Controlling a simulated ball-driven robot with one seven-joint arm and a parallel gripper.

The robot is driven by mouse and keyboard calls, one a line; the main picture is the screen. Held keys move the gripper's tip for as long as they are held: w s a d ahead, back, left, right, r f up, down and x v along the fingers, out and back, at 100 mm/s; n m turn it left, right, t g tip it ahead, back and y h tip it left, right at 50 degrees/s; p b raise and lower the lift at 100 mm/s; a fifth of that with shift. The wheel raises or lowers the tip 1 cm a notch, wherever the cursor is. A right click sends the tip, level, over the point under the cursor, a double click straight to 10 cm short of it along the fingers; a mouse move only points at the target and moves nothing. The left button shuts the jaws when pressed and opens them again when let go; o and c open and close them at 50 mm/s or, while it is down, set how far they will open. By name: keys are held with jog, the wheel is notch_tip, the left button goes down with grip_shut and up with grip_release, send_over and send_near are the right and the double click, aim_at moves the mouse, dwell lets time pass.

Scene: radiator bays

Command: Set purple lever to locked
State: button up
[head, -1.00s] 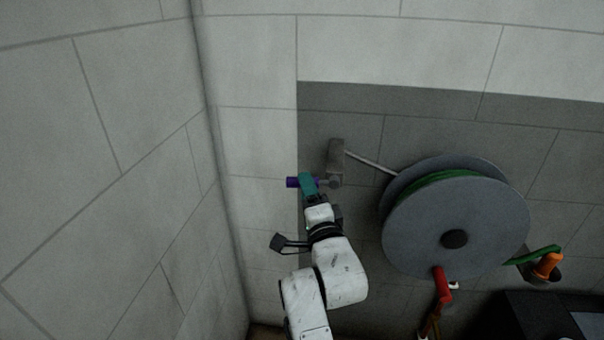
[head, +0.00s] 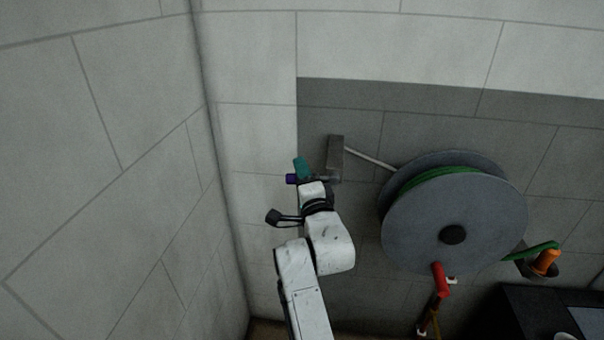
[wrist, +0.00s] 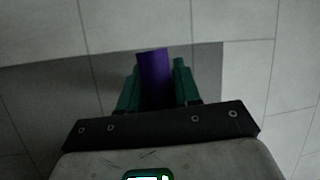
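The purple lever (head: 292,179) is on the wall, left of a grey metal bracket, near the left edge of the dark wall patch. Only its left end shows in the head view; my gripper hides the rest. My gripper (head: 301,168) is at the lever, its teal fingers reaching up past it. In the wrist view, the purple lever (wrist: 155,78) lies between the two teal fingers of my gripper (wrist: 156,82), which appear to press close on both sides of it. The lever's pivot and any position marks are hidden.
The grey bracket (head: 335,158) with a thin rod stands just right of my gripper. A large grey reel (head: 453,225) with green hose is farther right, with a red handle (head: 440,280) below it. A side wall (head: 110,170) bounds the left.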

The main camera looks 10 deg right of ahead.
grip_shut()
jog(key=shift+f, duration=0.1)
dwell(0.3)
jog(key=s+d+f+n+g+h+p, duration=0.1)
jog(key=d+f+n+g+h+p, duration=0.2)
jog(key=n, duration=1)
jog(key=shift+s+d+f+g, duration=0.4)
jog(key=shift+d+f+g, duration=1.1)
jog(key=shift+f, duration=0.4)
jog(key=shift+d+n+p, duration=0.15)
jog(key=shift+n+p, duration=0.15)
jog(key=shift+o, duration=2.3)
grip_release()
